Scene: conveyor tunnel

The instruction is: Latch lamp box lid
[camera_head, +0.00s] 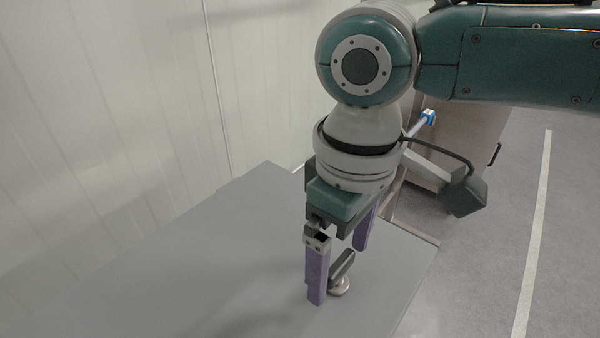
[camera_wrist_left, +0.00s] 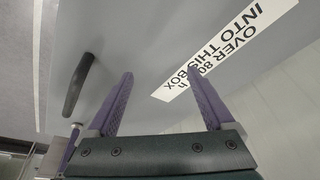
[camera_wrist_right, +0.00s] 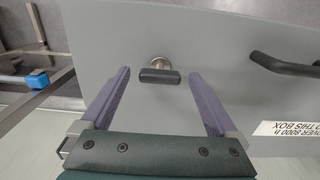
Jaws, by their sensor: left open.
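The grey lamp box lid (camera_head: 190,255) fills the lower middle of the head view and looks flat and closed. A latch (camera_head: 340,285) with a round metal base and a dark bar sits near its right edge. It also shows in the right wrist view (camera_wrist_right: 158,76), with its bar between my right fingertips and a gap on each side. My right gripper (camera_head: 338,272) is open around the latch, pointing down. My left gripper (camera_wrist_left: 161,72) is open and empty, facing the lid (camera_wrist_left: 150,30); it is not in the head view. A dark handle (camera_wrist_left: 78,85) is left of its fingers.
A white label with black print (camera_wrist_left: 225,50) is on the lid. A pale panelled wall (camera_head: 110,90) stands behind and left. A metal frame with a blue part (camera_wrist_right: 38,80) is beside the box. Grey floor with a white line (camera_head: 535,230) is at the right.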

